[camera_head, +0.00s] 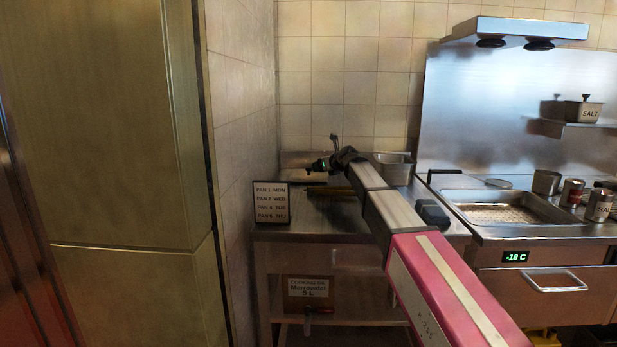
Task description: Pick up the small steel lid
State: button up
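A small flat pale disc (497,183), which looks like a steel lid, lies at the back left rim of the grill counter; it is too small to be sure. Another lid with a dark knob (585,97) appears to sit on the salt container (583,111) on the wall shelf. My gripper (322,165) is at the end of my outstretched arm, over the back of the steel table on the left, well left of both. Its fingers are dark and too small to show whether they are open or shut, or whether they hold anything.
The steel table (340,229) bears a pan sign (271,202), a steel container (397,169) and a dark box (432,213). A tall cabinet (110,120) stands left. A hood (515,32) hangs above.

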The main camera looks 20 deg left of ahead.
aim_at(311, 169)
jog(key=x, duration=1)
jog(key=shift+f, duration=0.15)
jog(key=c, duration=1.1)
